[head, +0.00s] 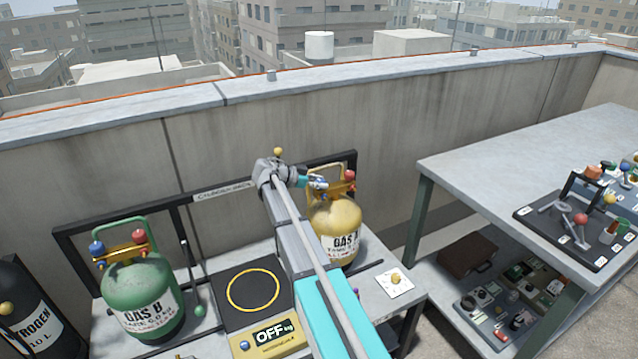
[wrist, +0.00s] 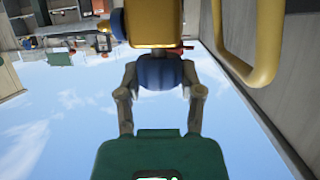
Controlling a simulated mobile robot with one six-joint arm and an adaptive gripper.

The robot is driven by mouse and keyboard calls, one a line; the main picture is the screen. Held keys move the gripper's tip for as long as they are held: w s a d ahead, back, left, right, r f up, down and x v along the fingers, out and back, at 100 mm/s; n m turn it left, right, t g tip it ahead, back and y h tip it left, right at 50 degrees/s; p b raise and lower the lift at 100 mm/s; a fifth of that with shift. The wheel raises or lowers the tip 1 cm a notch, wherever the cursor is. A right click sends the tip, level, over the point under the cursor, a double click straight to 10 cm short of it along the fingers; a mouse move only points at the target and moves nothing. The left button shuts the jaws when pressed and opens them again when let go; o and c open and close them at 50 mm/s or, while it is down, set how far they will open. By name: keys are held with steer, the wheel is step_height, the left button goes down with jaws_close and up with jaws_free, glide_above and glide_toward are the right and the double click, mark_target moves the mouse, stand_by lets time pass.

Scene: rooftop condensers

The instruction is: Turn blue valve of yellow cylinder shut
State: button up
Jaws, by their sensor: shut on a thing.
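The yellow cylinder (head: 335,218), marked GAS A, stands upright on the bench in the head view. My gripper (head: 319,182) reaches its top from the left, beside the valve block. In the wrist view my gripper (wrist: 160,84) has one finger on each side of the blue valve (wrist: 157,72) and is shut on it. The blue valve sits against a yellow block (wrist: 154,24). The cylinder's yellow handle (wrist: 252,60) curves at the right of the wrist view. A red valve (head: 350,174) is on the block's far side. My gripper mostly hides the blue valve in the head view.
A green GAS B cylinder (head: 139,292) with blue and red valves stands at left. A dark plate with a yellow ring (head: 253,291) and an OFF display (head: 275,332) lie between. A grey table (head: 520,165) stands right. A concrete parapet runs behind.

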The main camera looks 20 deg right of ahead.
steer(key=shift+m+g, duration=0.6)
steer(key=shift+g, duration=0.1)
steer(key=shift+s+f, duration=0.1)
steer(key=o, duration=1.2)
steer(key=shift+c, duration=0.2)
